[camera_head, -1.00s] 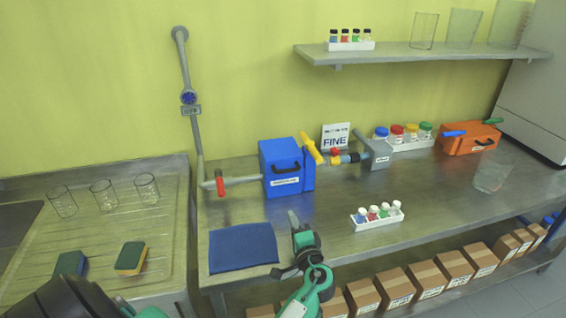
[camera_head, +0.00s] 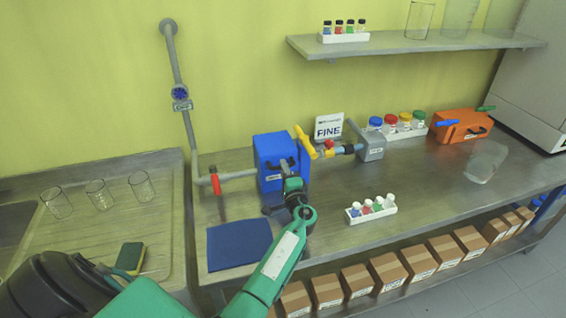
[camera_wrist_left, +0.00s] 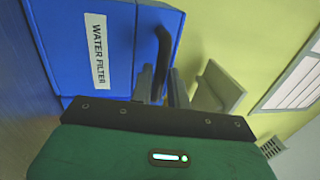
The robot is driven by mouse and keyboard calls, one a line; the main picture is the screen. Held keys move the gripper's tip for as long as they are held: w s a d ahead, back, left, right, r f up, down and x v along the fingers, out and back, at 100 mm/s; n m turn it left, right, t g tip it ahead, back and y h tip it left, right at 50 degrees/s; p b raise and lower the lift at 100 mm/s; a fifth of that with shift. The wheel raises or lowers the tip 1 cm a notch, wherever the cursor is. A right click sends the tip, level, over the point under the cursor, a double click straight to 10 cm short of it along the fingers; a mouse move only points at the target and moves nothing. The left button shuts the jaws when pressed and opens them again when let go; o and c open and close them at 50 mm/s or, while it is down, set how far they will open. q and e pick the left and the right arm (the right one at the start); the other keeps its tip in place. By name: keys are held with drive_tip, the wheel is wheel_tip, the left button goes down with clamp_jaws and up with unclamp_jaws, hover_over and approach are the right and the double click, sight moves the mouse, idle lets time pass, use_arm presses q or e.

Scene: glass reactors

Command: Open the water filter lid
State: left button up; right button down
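The water filter is a blue box (camera_head: 268,160) with a white label and a black handle on its front. It stands on the metal bench against the wall, and its lid is closed. In the left wrist view the blue front (camera_wrist_left: 65,45) with its "WATER FILTER" label and the black handle (camera_wrist_left: 164,48) are close up. My left gripper (camera_head: 286,172) is at the front of the box, partly hiding the handle. In the left wrist view its fingers (camera_wrist_left: 161,84) stand apart on either side of the handle; a firm grip does not show. My right gripper is not in view.
A pipe with a red valve handle (camera_head: 215,184) joins the box at left. A yellow lever (camera_head: 305,141) stands at right. A blue mat (camera_head: 239,245) and a white vial rack (camera_head: 371,209) lie in front. An orange box (camera_head: 461,127) stands farther right.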

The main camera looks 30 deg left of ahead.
use_arm(q)
drive_tip(key=shift+w+a+r, duration=0.15)
drive_tip(key=shift+w+a, duration=0.15)
drive_tip(key=shift+a, duration=0.05)
drive_tip(key=shift+w+a, duration=0.15)
drive_tip(key=shift+a, duration=0.1)
drive_tip(key=shift+d, duration=0.1)
clamp_jaws()
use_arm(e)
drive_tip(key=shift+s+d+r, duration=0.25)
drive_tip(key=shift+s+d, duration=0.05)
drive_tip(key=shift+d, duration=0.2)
